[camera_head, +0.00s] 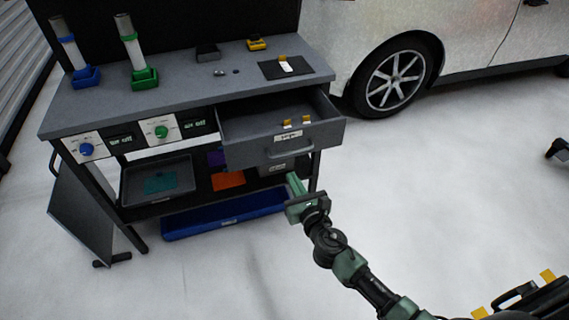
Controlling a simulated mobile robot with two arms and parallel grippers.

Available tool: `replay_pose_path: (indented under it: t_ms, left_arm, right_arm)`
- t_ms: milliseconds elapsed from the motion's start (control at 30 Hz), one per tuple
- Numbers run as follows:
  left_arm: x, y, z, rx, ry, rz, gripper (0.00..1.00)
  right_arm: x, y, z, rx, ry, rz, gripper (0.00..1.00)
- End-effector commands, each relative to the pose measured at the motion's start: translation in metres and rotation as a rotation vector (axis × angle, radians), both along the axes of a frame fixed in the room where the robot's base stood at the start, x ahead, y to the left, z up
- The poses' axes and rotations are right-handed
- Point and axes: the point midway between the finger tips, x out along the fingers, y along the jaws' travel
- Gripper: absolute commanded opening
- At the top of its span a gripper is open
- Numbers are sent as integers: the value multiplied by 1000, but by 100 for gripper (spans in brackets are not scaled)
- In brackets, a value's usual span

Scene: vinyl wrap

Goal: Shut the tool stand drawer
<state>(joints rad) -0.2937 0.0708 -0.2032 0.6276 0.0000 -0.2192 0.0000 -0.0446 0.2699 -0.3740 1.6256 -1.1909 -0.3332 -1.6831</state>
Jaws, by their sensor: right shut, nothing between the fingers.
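The tool stand (180,98) stands at the upper left with a grey worktop. Its drawer (259,154) is pulled out at the right end under the worktop, and small yellow-and-white items (297,122) lie inside. A handle and a white label are on the drawer front. My right gripper (293,184) is shut and empty, just below the drawer front in the picture; I cannot tell whether it touches the stand. My left gripper is not in view.
On the worktop stand a blue-based roll (79,62) and a green-based roll (136,60). A blue tray (224,214) lies low under the stand. A white car (460,35) is behind at the right.

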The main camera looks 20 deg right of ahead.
Motion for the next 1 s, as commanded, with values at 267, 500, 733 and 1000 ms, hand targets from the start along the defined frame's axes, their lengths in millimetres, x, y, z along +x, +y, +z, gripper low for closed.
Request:
replay_pose_path:
  t_ms: [267,500,733,1000]
  left_arm:
    - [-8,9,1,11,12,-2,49]
    - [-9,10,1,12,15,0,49]
    - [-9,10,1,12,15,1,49]
    - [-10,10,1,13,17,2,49]
  right_arm:
    - [52,2,2,3,0,-1,0]
    - [68,3,3,3,1,0,0]
    - [69,3,3,3,1,0,0]
    - [71,3,3,3,0,0,0]
